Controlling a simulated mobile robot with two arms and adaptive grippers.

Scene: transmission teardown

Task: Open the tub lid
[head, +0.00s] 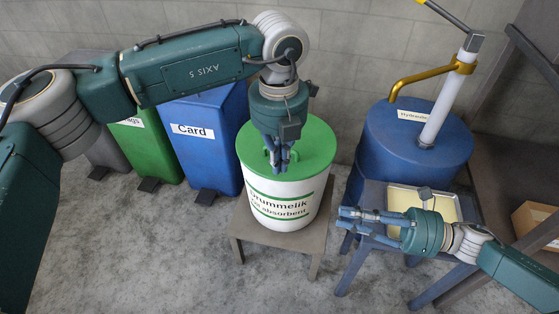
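My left gripper (279,165) points down over the front half of the lid. Its fingers look close together at the lid's middle and hide part of it. Whether they grip a handle there cannot be made out. My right gripper (345,222) is to the right of the tub, pointing left, with its fingers apart and nothing between them.
A blue drum (418,140) with a hand pump stands at the right. A blue stand with a cream tray (402,198) is under my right arm. A blue Card bin (206,145) and a green bin (150,150) stand at the left. The front floor is clear.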

